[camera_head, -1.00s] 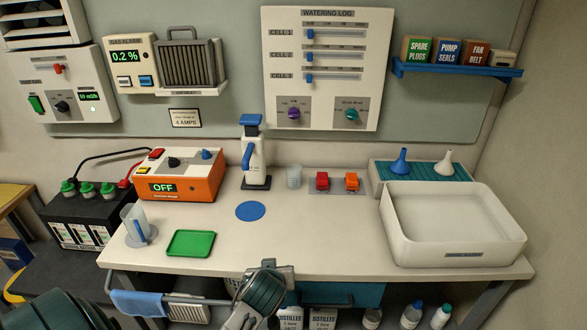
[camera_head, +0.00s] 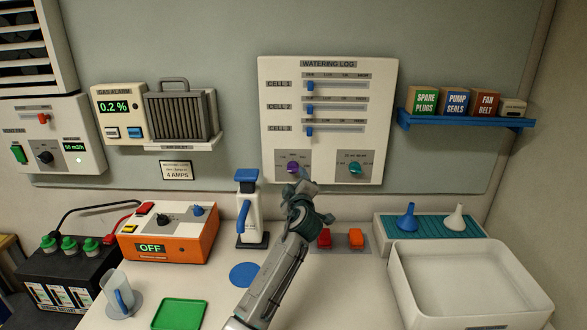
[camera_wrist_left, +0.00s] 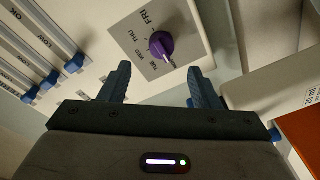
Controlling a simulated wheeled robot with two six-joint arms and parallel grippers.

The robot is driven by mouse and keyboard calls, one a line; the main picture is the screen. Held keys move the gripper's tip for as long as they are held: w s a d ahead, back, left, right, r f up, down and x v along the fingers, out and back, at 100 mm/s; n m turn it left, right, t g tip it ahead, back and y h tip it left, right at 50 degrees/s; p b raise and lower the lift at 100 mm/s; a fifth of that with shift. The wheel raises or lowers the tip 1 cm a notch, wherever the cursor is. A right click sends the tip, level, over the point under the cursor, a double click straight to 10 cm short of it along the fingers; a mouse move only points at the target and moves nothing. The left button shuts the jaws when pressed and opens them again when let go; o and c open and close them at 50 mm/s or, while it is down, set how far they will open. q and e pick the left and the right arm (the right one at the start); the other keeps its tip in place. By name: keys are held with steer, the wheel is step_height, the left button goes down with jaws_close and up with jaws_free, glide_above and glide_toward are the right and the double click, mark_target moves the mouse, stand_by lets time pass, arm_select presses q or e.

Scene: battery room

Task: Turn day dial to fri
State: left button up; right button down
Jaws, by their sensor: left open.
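The day dial is a purple knob (camera_head: 292,167) on the lower left of the white watering log panel (camera_head: 330,138). The left wrist view shows the purple knob (camera_wrist_left: 161,46) beside the printed words FRI, THU, WED and TUE. I cannot tell for sure which day it points to. My left gripper (camera_head: 300,180) is raised in front of the panel, just by the knob. Its two blue fingers are apart and empty in the left wrist view (camera_wrist_left: 158,80), with the knob beyond and between their tips, apart from them. My right gripper is not in view.
A teal knob (camera_head: 354,168) sits right of the purple one, with cell sliders (camera_head: 310,108) above. Below are a white jug (camera_head: 249,210), red and orange switches (camera_head: 340,238), a blue disc (camera_head: 245,274) and a white tray (camera_head: 400,285). The air before the panel is otherwise clear.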

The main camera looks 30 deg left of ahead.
mark_target(293, 171)
arm_select(q)
steer(key=p+x, duration=0.2)
steer(key=x, duration=0.4)
steer(key=shift+w+a, duration=0.25)
steer(key=shift+w, duration=0.05)
steer(key=shift+w+a+f, duration=0.1)
steer(key=shift+w+a, duration=0.2)
steer(key=shift+w, duration=0.05)
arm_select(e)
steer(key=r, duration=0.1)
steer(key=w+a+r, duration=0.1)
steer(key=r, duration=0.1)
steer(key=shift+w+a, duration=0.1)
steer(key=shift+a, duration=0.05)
arm_select(q)
steer(key=c, duration=1)
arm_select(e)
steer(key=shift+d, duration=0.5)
